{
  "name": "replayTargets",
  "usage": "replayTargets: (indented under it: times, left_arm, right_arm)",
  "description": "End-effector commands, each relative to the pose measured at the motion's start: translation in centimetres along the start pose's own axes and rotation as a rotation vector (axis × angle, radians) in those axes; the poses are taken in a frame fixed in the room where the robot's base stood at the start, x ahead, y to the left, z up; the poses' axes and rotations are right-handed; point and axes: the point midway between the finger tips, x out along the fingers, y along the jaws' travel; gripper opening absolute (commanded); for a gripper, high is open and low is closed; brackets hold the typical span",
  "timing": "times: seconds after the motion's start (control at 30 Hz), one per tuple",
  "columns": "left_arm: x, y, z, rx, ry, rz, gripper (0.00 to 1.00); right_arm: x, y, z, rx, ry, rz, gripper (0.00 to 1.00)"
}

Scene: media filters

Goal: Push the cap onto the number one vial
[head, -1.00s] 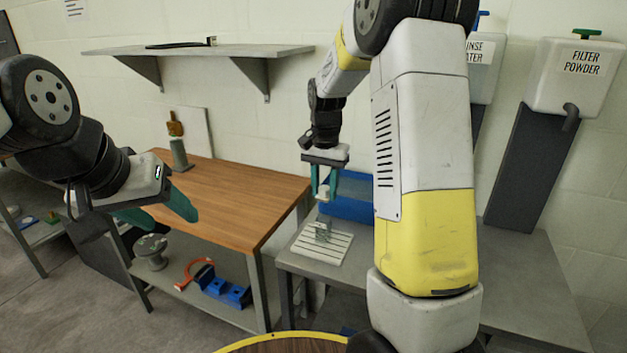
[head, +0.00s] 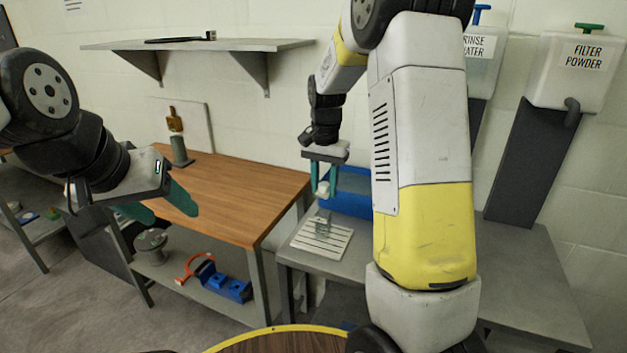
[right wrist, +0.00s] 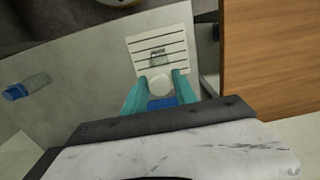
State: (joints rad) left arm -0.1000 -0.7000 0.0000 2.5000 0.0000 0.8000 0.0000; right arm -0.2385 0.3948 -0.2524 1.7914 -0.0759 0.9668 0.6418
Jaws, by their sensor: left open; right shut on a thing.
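A white cap (head: 323,188) is held between the teal fingers of my right gripper (head: 323,190); it also shows in the right wrist view (right wrist: 160,84). A clear vial (head: 323,222) stands on a white slotted rack (head: 313,244), a little below the cap with a gap between them. In the right wrist view the vial (right wrist: 158,58) is just beyond the cap. I cannot read any number on it. My left gripper (head: 172,212) is open and empty, in front of the wooden table at the left.
The grey bench (head: 520,290) holds a blue bin (head: 350,190) behind the vial. A blue-capped bottle (right wrist: 25,87) lies at the left in the wrist view. Two wall dispensers, one of filter powder (head: 575,70), hang at the right. The wooden table (head: 240,195) is mostly clear.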

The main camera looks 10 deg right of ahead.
Motion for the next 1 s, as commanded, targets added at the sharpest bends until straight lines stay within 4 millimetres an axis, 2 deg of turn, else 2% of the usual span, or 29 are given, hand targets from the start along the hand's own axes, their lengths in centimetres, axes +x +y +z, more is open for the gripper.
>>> replayTargets:
  times: [0.6,1.0]
  left_arm:
    - [0.0,0.0,0.0,0.000,0.000,0.000,0.57]
    - [0.0,0.0,0.0,0.000,0.000,0.000,0.57]
  right_arm:
    - [4.0,0.1,0.0,0.000,-0.002,0.001,0.00]
    - [4.6,0.1,0.0,0.000,-0.001,0.001,0.00]
